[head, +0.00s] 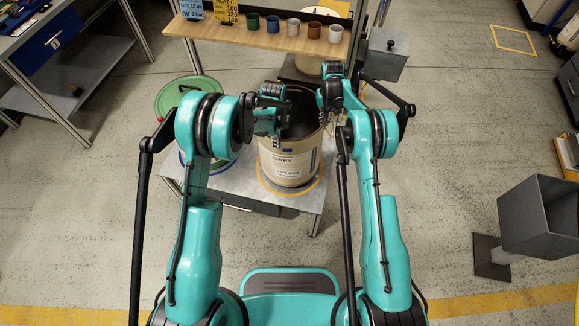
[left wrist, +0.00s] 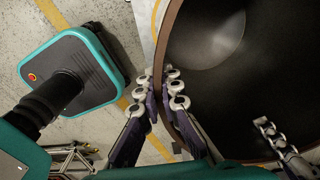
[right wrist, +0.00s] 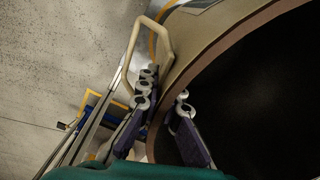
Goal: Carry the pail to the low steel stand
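The beige pail (head: 288,160), labelled GREY, stands upright and open-topped on a grey metal table (head: 235,193), inside a yellow ring. Its dark interior fills much of both wrist views. My left gripper (head: 270,105) is at the pail's left rim; in the left wrist view its fingers (left wrist: 163,88) lie on either side of the rim, close against it. My right gripper (head: 328,85) is at the far right rim; its fingers (right wrist: 164,92) straddle the rim with a visible gap. A beige loop handle (right wrist: 150,42) is beside it. I cannot tell which surface is the low steel stand.
A green round lid or container (head: 185,92) is on the table's left. A wooden shelf (head: 262,38) with several small cups stands behind. A grey box (head: 387,55) is at back right.

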